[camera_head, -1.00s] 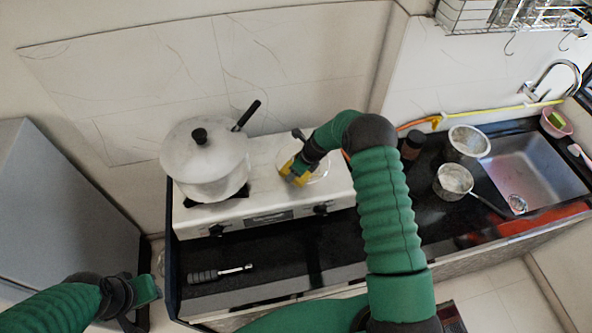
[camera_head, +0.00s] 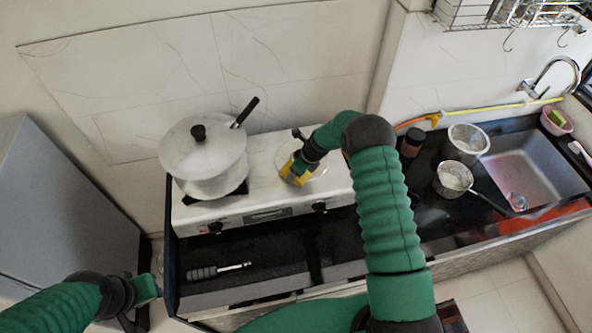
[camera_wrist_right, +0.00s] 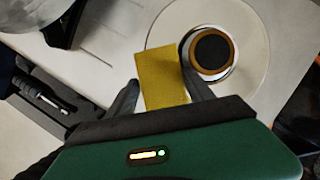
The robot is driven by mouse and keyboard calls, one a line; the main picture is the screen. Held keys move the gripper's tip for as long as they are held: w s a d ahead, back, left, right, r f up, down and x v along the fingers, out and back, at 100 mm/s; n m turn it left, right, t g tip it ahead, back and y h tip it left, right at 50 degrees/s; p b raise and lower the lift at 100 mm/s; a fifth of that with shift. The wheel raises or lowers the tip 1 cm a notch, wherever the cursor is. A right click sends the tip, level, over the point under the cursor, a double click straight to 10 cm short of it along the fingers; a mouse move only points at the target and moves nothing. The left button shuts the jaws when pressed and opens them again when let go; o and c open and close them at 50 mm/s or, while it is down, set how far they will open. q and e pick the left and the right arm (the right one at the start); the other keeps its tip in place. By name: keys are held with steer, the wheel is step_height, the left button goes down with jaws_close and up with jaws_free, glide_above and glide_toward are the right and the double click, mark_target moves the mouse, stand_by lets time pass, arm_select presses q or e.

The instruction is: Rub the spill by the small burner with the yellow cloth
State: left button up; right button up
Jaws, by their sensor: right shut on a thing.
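The yellow cloth (camera_wrist_right: 163,77) is between the fingers of my right gripper (camera_wrist_right: 160,85), which is shut on it. In the head view my right gripper (camera_head: 297,168) holds the cloth low over the white stove (camera_head: 240,226), at its right side. The small burner (camera_wrist_right: 212,50) lies just beyond and right of the cloth in the right wrist view, inside a pale round ring. I cannot make out the spill; the cloth and gripper may cover it. Whether the cloth touches the stove top is unclear. My left gripper (camera_head: 147,290) hangs at the lower left, away from the stove; its jaw state is unclear.
A white lidded pot (camera_head: 205,160) stands on the left burner, with a dark handle sticking up behind it. A dark-handled tool (camera_head: 218,270) lies on the counter in front of the stove. Two metal pots (camera_head: 454,180) stand between stove and sink (camera_head: 540,170).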

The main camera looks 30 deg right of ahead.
steer(key=shift+w+f, duration=0.1)
steer(key=shift+f, duration=0.4)
steer(key=shift+d, duration=0.15)
